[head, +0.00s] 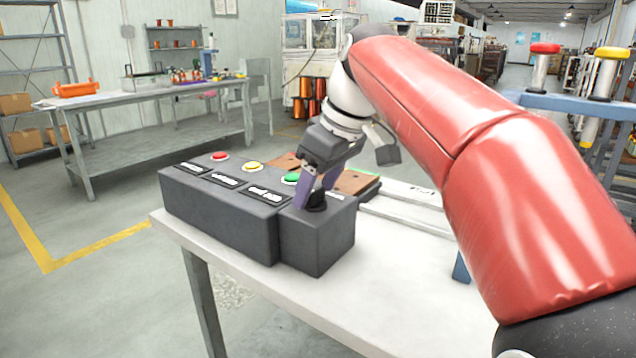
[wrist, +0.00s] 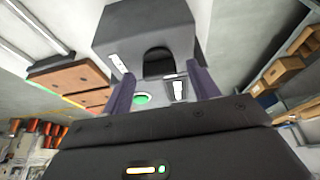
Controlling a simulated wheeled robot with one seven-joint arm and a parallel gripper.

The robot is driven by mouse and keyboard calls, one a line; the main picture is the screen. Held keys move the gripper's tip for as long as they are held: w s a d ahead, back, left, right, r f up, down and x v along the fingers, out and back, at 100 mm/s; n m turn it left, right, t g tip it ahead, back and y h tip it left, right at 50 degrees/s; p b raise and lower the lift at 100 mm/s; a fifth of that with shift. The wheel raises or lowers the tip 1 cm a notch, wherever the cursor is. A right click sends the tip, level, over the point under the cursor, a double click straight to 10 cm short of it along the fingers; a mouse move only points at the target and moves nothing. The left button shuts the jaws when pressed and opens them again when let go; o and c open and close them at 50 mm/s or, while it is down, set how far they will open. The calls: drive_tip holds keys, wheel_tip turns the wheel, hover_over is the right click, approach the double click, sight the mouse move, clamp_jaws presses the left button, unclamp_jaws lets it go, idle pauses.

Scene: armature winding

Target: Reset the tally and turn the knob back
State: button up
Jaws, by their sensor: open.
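A dark button box (head: 222,220) stands on the white table, with red (head: 219,156), yellow (head: 252,167) and green (head: 291,179) buttons and a labelled plate before each. A smaller dark box (head: 318,243) adjoins its right end and carries a black knob (head: 317,203). My gripper (head: 316,196) points down at this knob, its purple fingers open. In the wrist view the fingers (wrist: 162,82) stand apart, with the knob (wrist: 158,62) between and beyond them. Whether either finger touches the knob I cannot tell. The green button (wrist: 142,98) shows between the fingers. No tally reading is legible.
Brown boards (head: 352,182) lie behind the boxes, close to my gripper. The white table (head: 400,262) is clear to the right and in front of the boxes. A grey workbench (head: 150,98) and shelves stand farther back on the left.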

drive_tip(key=v, duration=0.7)
drive_tip(key=shift+r, duration=0.35)
drive_tip(key=shift+d, duration=0.15)
